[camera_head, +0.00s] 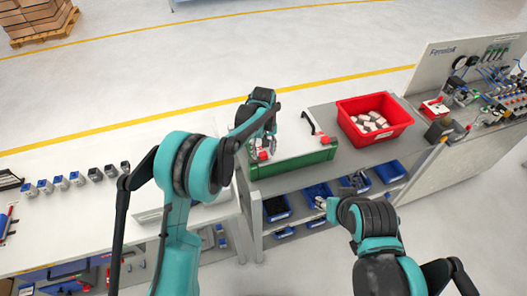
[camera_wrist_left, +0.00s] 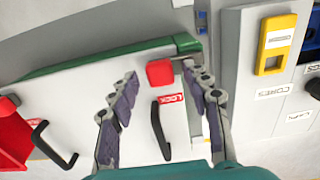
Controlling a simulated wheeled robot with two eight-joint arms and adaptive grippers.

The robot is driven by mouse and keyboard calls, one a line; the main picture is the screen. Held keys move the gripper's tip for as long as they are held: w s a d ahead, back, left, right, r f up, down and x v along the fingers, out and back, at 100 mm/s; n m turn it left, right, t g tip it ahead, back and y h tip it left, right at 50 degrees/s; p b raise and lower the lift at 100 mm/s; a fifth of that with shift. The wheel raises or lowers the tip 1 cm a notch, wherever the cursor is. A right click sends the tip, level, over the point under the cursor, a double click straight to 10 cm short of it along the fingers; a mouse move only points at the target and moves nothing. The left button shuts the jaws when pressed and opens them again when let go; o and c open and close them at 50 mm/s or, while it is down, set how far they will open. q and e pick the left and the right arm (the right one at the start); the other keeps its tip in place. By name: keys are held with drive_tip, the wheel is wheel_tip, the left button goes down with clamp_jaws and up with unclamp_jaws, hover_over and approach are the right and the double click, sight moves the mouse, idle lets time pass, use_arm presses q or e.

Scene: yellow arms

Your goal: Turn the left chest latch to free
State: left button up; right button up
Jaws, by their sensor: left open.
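The chest has a green body (camera_head: 295,168) and a pale lid (camera_head: 290,138); its green edge (camera_wrist_left: 110,62) runs across the wrist view. The left latch shows there as a red block (camera_wrist_left: 160,73) beside a red LOCK label (camera_wrist_left: 172,98) and a black handle (camera_wrist_left: 160,130). My left gripper (camera_head: 263,150) is over the chest's left side. In the wrist view its open fingers (camera_wrist_left: 159,72) lie either side of the red block; contact cannot be told. The right latch's black handle (camera_head: 312,122) stands apart. My right gripper (camera_head: 321,203) is low, in front of the bench; its jaws are unclear.
A red bin (camera_head: 372,103) with pale pieces stands right of the chest. Blue bins (camera_head: 277,208) sit on the shelf below. A yellow switch (camera_wrist_left: 276,42) on a grey panel is right of the fingers in the wrist view. A white bench (camera_head: 90,225) lies left.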

use_arm(q)
drive_tip(key=shift+s+f, duration=0.1)
drive_tip(key=shift+f, duration=0.05)
clamp_jaws()
